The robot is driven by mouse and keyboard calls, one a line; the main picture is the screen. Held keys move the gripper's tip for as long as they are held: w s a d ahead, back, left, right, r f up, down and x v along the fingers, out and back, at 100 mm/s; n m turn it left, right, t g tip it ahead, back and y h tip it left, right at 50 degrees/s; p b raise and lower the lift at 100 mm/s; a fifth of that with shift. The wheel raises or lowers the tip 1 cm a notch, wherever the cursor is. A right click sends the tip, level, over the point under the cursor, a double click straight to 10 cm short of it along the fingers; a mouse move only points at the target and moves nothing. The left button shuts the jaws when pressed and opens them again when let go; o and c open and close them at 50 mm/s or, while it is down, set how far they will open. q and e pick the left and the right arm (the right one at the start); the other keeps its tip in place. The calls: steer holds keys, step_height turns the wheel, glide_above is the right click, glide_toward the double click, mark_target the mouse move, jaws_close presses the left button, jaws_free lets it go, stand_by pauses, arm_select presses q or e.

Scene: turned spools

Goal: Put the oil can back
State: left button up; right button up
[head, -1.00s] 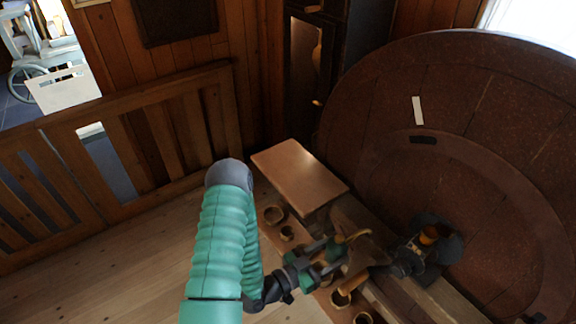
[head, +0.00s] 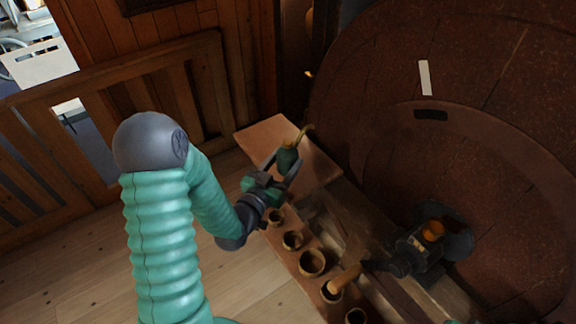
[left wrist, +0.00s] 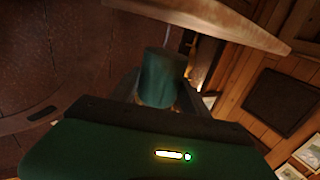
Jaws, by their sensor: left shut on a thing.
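The oil can (head: 288,158) is dark green with a thin brass spout that points up and to the right. My left gripper (head: 281,175) is shut on it, and in the head view the can overlaps the flat wooden board (head: 262,135). I cannot tell whether the can touches the board. In the left wrist view the can (left wrist: 162,78) sits between the fingers, and the edge of the board (left wrist: 225,22) shows close by at the top.
A row of round wooden cups (head: 312,262) runs along a ledge below the board. A huge brown wheel (head: 470,130) fills the right. A wooden railing (head: 150,100) stands at the left.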

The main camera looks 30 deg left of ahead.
arm_select(q)
steer(key=w+a, duration=0.1)
steer(key=w, duration=0.1)
steer(key=w+a+p, duration=0.1)
steer(key=w, duration=0.1)
steer(key=w+a+p, duration=0.1)
steer(key=w, duration=0.1)
steer(key=shift+a+f, duration=0.1)
steer(key=shift+a, duration=0.3)
steer(key=f, duration=0.3)
steer(key=shift+w+d+f, duration=0.2)
steer(key=shift+w+f, duration=0.15)
steer(key=shift+f, duration=0.05)
steer(key=shift+s+a+f, duration=0.1)
steer(key=shift+f, duration=0.05)
steer(key=o, duration=1.5)
steer(key=shift+r+p, duration=0.25)
steer(key=shift+p, duration=0.05)
steer(key=s+b, duration=0.2)
steer(key=s, duration=1)
steer(key=shift+d+b, duration=0.35)
steer(key=shift+d, duration=0.1)
steer(key=shift+f, duration=0.1)
